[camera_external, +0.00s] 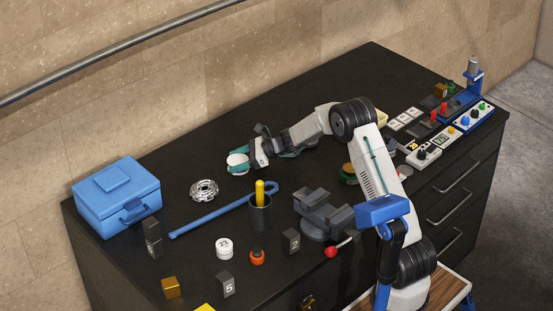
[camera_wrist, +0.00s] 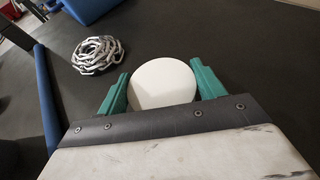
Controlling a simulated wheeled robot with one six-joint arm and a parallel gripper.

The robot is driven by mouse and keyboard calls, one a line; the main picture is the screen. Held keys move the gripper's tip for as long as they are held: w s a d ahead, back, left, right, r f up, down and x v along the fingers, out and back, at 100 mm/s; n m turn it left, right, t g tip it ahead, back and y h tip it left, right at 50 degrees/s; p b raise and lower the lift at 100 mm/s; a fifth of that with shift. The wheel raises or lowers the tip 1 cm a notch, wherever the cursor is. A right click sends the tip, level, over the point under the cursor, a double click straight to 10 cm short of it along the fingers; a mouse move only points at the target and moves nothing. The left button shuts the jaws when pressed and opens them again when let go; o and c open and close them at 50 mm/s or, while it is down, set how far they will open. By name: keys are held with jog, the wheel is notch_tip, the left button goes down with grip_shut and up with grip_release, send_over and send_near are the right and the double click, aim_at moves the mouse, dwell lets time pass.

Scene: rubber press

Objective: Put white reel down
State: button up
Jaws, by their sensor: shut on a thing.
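The white reel (camera_external: 238,160) is in my gripper (camera_external: 240,164), over the back middle part of the black bench top. In the wrist view the reel (camera_wrist: 163,83) shows as a round white disc between the two green fingers of my gripper (camera_wrist: 160,88). The gripper is shut on it. The underside of the reel is hidden, so I cannot tell whether it touches the bench.
A coiled chain (camera_external: 204,189) lies left of the reel, with a blue bar (camera_external: 215,212) in front. A blue toolbox (camera_external: 116,197) stands at far left. A dark cup (camera_external: 260,215) and a grey vise (camera_external: 322,215) stand nearer. Bench around the reel is clear.

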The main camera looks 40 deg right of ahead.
jog(key=o, duration=1.1)
jog(key=shift+c, duration=0.2)
